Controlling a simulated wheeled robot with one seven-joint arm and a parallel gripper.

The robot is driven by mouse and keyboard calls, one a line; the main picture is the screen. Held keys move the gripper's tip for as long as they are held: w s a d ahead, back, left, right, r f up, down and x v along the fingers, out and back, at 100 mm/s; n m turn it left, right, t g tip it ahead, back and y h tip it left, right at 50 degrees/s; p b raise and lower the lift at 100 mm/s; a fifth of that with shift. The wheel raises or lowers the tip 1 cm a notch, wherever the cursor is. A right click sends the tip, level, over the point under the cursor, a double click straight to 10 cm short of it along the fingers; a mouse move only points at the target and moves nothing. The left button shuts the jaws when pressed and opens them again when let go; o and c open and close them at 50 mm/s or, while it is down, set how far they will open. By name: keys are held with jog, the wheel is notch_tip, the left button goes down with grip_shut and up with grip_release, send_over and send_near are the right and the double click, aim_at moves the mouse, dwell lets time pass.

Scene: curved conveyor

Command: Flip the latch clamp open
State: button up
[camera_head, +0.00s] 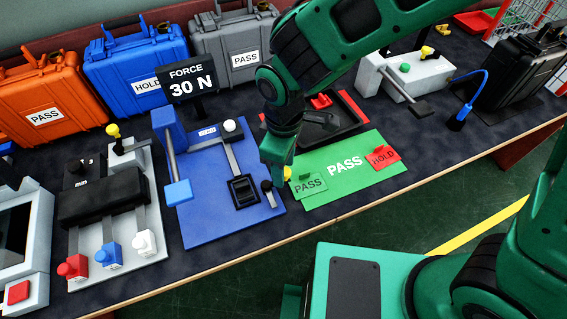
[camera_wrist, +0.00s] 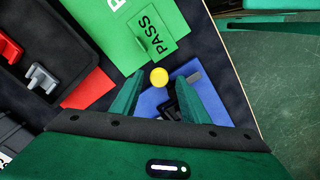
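My gripper (camera_head: 279,172) points down at the right edge of the blue board (camera_head: 205,215). In the wrist view its fingers (camera_wrist: 160,80) are spread apart. A yellow ball knob (camera_wrist: 159,77) shows between the fingertips, and it also shows beside the gripper in the head view (camera_head: 287,172). I cannot tell whether a finger touches it. Dark parts (camera_wrist: 173,110) lie on the blue board behind the knob. In the head view a small black-ended lever (camera_head: 267,186) stands just left of the gripper. The latch clamp's body is largely hidden by my gripper, so its position is unclear.
A green PASS mat (camera_head: 340,190) with a PASS tag (camera_head: 309,187) and a red HOLD tag (camera_head: 382,157) lies right of the gripper. A black frame (camera_head: 243,191) and a FORCE 30 N display (camera_head: 192,84) are to the left. Cases line the back.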

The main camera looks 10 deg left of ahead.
jog(key=shift+d, duration=0.1)
jog(key=shift+r, duration=0.25)
notch_tip(320, 180, up, 10)
jog(key=shift+r, duration=0.15)
dwell(0.5)
jog(key=w+d+r+m, duration=0.15)
jog(key=d+m, duration=0.25)
jog(key=d, duration=0.5)
jog(key=w+d+r+m, duration=0.1)
jog(key=w+d+m, duration=0.2)
jog(key=d, duration=0.7)
jog(key=w+d+r+m, duration=0.15)
jog(key=d+m, duration=0.25)
jog(key=d, duration=0.5)
jog(key=s+d+m, duration=0.5)
jog(key=s+d, duration=0.1)
jog(key=d, duration=0.3)
jog(key=s+d+m, duration=0.6)
jog(key=s+d, duration=0.1)
jog(key=d, duration=0.2)
jog(key=shift+s+d+f, duration=0.3)
jog(key=shift+d, duration=0.1)
